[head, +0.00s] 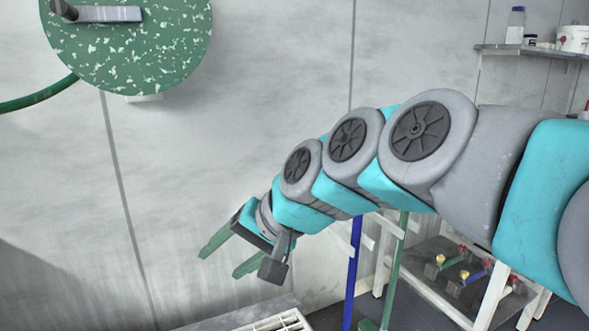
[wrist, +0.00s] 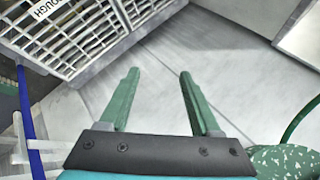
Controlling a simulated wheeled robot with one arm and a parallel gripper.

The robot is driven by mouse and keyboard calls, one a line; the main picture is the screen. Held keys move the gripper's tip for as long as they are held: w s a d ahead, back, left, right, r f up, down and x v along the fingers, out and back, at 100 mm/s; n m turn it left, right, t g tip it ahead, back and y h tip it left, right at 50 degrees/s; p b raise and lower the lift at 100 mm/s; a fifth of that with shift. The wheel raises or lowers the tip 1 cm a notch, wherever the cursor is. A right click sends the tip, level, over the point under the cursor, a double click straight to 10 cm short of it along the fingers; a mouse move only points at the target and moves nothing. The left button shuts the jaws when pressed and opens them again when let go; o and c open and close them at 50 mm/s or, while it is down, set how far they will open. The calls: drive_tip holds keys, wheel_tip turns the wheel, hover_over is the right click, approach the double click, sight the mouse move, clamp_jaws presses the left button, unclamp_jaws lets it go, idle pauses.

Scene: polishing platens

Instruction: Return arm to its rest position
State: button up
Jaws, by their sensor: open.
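My gripper (head: 224,256) is at the end of my grey and teal arm, which reaches in from the right in the head view. Its two green fingers are spread apart with nothing between them. In the wrist view the gripper (wrist: 158,80) is also open and empty, with pale wall panels beyond the fingers. In the head view the gripper hangs in front of the grey wall, pointing down and left, above the corner of a white grated surface.
A speckled green disc (head: 130,55) is on the wall at upper left. A white grate (head: 275,322) lies below; a grate labelled "ROUGH" (wrist: 75,35) shows in the wrist view. A shelf (head: 530,50) with containers is at right. Blue (head: 352,275) and green poles stand behind my arm.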

drive_tip(key=s+d+f+g+h, duration=0.2)
drive_tip(key=s+d+f+h, duration=0.2)
drive_tip(key=s+d+f, duration=0.6)
drive_tip(key=s+d+f+g+h, duration=0.3)
drive_tip(key=s+d+f, duration=0.8)
drive_tip(key=d, duration=0.4)
drive_tip(key=shift+d+f+n+h, duration=0.2)
drive_tip(key=shift+n+h, duration=0.1)
drive_tip(key=shift+h, duration=0.2)
drive_tip(key=shift+a, duration=0.1)
